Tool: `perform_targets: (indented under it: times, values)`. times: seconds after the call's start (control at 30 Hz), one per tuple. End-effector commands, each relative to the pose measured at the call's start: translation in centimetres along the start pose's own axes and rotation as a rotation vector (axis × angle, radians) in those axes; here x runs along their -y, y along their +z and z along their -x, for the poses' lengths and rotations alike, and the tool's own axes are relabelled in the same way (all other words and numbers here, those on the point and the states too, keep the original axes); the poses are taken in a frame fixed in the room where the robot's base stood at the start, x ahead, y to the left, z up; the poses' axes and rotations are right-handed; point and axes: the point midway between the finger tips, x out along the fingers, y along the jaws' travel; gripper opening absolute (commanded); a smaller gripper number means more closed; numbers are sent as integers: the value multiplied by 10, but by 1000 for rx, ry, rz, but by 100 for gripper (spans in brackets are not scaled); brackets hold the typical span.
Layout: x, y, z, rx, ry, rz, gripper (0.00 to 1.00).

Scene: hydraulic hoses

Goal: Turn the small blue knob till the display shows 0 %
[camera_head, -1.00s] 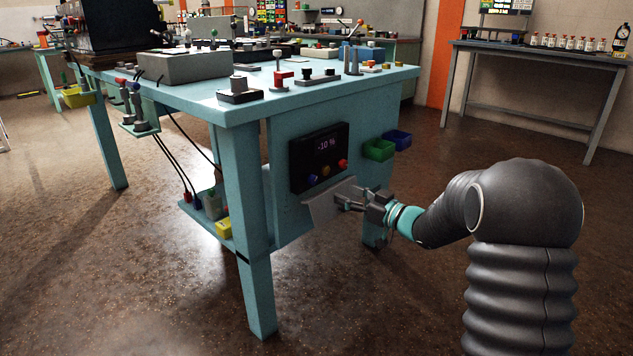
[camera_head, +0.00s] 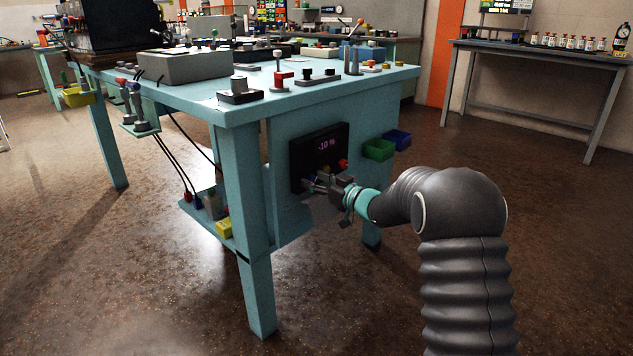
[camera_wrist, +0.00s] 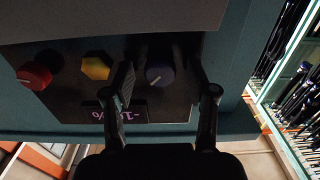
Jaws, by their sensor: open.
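The black control box (camera_head: 298,155) is on the end panel of the teal workbench. Its display (camera_head: 326,144) reads -10 %. In the wrist view the small blue knob (camera_wrist: 160,75) lies between the two fingers of my gripper (camera_wrist: 168,85), with a gap on both sides, the left finger being near the yellow knob (camera_wrist: 95,68). The display also shows upside down in the wrist view (camera_wrist: 118,115), partly covered by the left finger. In the head view my gripper (camera_head: 309,183) is at the lower part of the box and hides the blue knob there.
A red knob (camera_wrist: 34,76) is beside the yellow knob on the same panel. Green (camera_head: 379,150) and blue (camera_head: 397,140) bins hang to the right of the box. The teal workbench (camera_head: 240,190) has a leg left of the box. The floor to the right is clear.

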Motion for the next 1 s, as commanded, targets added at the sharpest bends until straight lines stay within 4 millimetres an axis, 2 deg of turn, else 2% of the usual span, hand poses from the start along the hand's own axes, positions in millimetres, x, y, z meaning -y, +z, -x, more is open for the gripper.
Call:
perform_targets:
  times: [0.1,0.3,0.33,0.67,1.0]
  values:
    - [0,0,0,0,0,0,55]
    - [0,0,0,0,0,0,5]
    - [0,0,0,0,0,0,0]
    - [0,2,0,0,0,35,0]
    - [1,4,0,-2,1,254,0]
